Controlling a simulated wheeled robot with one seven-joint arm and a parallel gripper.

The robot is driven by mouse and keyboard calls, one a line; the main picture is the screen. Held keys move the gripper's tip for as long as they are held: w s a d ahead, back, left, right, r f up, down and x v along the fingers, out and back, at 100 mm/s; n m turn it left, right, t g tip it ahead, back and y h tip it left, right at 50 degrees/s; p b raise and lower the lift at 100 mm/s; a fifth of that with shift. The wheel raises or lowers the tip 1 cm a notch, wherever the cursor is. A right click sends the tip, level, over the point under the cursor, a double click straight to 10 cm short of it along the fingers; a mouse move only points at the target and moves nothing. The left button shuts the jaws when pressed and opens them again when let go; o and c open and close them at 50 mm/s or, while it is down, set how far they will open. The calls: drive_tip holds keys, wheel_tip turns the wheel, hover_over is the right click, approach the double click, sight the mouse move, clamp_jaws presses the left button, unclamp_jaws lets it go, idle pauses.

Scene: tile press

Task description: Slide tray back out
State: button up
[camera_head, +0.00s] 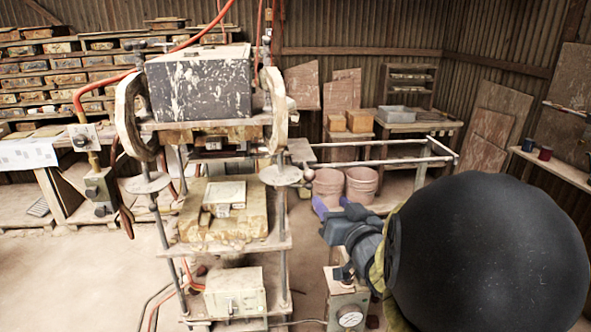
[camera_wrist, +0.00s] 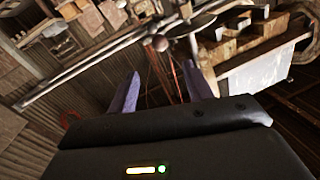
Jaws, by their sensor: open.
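The tile press (camera_head: 200,85) stands at centre left, with a dark block above a stained yellowish bed (camera_head: 225,225). I cannot clearly make out the tray; a grey flat piece (camera_head: 300,150) shows at the press's right side, where the rails (camera_head: 385,142) begin. A round knob (camera_head: 308,174) sticks out at this side, and a ball knob (camera_wrist: 160,43) also shows in the wrist view. My gripper (camera_head: 332,206) is open and empty, to the right of and below the knob. In the wrist view, its purple fingers (camera_wrist: 161,78) stand apart with nothing between them.
The rail frame runs right from the press above two reddish buckets (camera_head: 360,184). A gauge box (camera_head: 347,300) stands below my gripper. A bench (camera_head: 400,127) with boxes is at the back. My dark arm link covers the lower right. Floor is open at left.

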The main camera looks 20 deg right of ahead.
sight(312, 179)
drive_tip(key=w+p, duration=0.3)
drive_tip(key=w, duration=0.1)
drive_tip(key=w+p, duration=0.3)
drive_tip(key=w, duration=0.2)
drive_tip(key=w+d+p, duration=0.1)
drive_tip(key=w+p, duration=0.3)
drive_tip(key=w, duration=0.1)
drive_tip(key=shift+w+d, duration=0.1)
drive_tip(key=shift+w, duration=0.05)
clamp_jaws()
